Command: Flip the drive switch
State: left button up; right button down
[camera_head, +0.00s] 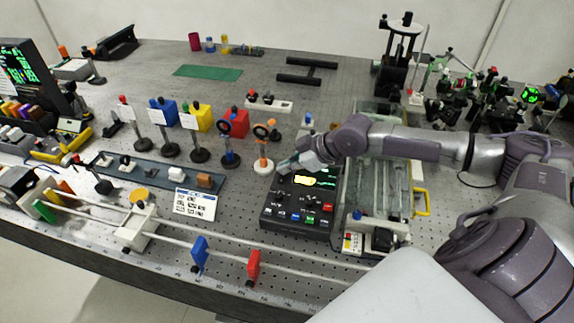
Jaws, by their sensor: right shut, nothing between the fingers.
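A black control box (288,217) with a lit yellow-green display and a row of coloured buttons or switches sits near the bench's front, right of centre. I cannot tell which of its small controls is the drive switch. My right gripper (287,168) reaches in from the right and is over the back left edge of this box. It is shut and holds nothing. Whether its fingertips touch the box is too small to tell. The gripper and wrist hide part of the box's back edge. My left gripper is not in view.
A clear-walled case (377,190) stands right of the box, close under my right forearm. Ring-shaped holders on posts (263,150) stand just left of the gripper. A rail with blue and red sliders (253,265) runs along the front.

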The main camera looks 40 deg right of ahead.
jog(key=shift+f, duration=0.4)
jog(key=shift+d+f, duration=0.1)
jog(key=shift+f, duration=0.15)
jog(key=shift+s+a+r+p, duration=0.1)
jog(key=shift+s+a+p, duration=0.5)
jog(key=shift+p, duration=0.4)
jog(key=shift+w+r, duration=0.1)
jog(key=shift+r, duration=0.05)
